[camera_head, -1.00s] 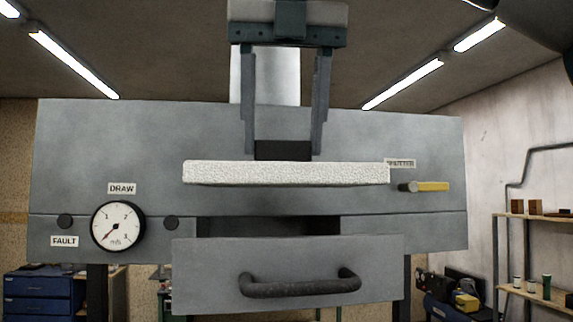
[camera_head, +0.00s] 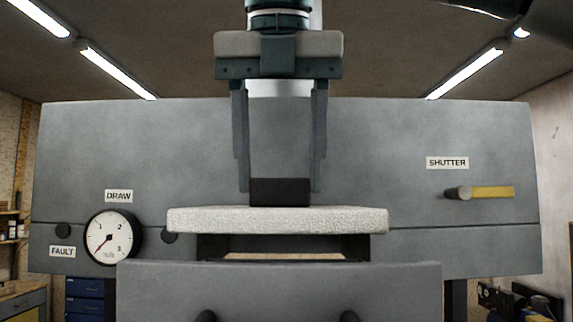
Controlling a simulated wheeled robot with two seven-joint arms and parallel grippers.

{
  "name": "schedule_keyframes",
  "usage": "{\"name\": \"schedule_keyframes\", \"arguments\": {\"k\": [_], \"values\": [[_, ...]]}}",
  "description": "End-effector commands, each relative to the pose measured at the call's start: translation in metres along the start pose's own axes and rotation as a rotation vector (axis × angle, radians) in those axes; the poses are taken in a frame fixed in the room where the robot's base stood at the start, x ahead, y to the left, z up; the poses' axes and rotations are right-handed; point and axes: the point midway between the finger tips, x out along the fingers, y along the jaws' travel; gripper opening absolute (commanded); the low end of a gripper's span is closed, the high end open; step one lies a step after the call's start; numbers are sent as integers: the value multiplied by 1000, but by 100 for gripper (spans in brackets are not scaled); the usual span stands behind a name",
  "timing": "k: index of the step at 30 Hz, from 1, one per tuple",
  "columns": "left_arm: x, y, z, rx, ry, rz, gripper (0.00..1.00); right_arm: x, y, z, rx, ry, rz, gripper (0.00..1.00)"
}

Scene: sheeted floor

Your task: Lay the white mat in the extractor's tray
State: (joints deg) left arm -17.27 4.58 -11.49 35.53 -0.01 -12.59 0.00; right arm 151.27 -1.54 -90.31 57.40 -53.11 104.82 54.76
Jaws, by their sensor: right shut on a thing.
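The white mat (camera_head: 278,220) is a thick, rough-textured slab with a dark block (camera_head: 280,191) standing at its top middle. My right gripper (camera_head: 280,185) comes down from above, its two fingers at the left and right of the dark block, holding the mat level. The extractor's tray (camera_head: 280,290) is a grey drawer, pulled out, with its front panel towards me. The mat hangs above the tray, with a gap visible between them. Most of the tray's inside is hidden behind its front. My left gripper is not in view.
The grey extractor body (camera_head: 400,160) stands behind the mat, with a round gauge (camera_head: 113,237) at left and a yellow-and-dark shutter lever (camera_head: 480,192) at right. The tray's dark handle (camera_head: 206,316) is cut off by the bottom edge. Shelves and blue drawers stand farther back.

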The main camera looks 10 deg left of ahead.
Motion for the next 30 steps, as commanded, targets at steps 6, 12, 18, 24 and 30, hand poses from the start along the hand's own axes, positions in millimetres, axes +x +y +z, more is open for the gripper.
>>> {"name": "schedule_keyframes", "arguments": {"k": [6, 12, 18, 24, 30], "values": [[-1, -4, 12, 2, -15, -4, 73, 0, 0, 0, 0, -5, 0, 16], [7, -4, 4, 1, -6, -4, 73, 8, -1, -3, 1, -6, -1, 16], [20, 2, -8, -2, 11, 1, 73, 21, 0, -9, 0, -6, -1, 16], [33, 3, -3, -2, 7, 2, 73, 36, 0, -15, 0, -6, 0, 16], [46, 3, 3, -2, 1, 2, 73, 51, -1, -21, 0, -7, -1, 16]]}}
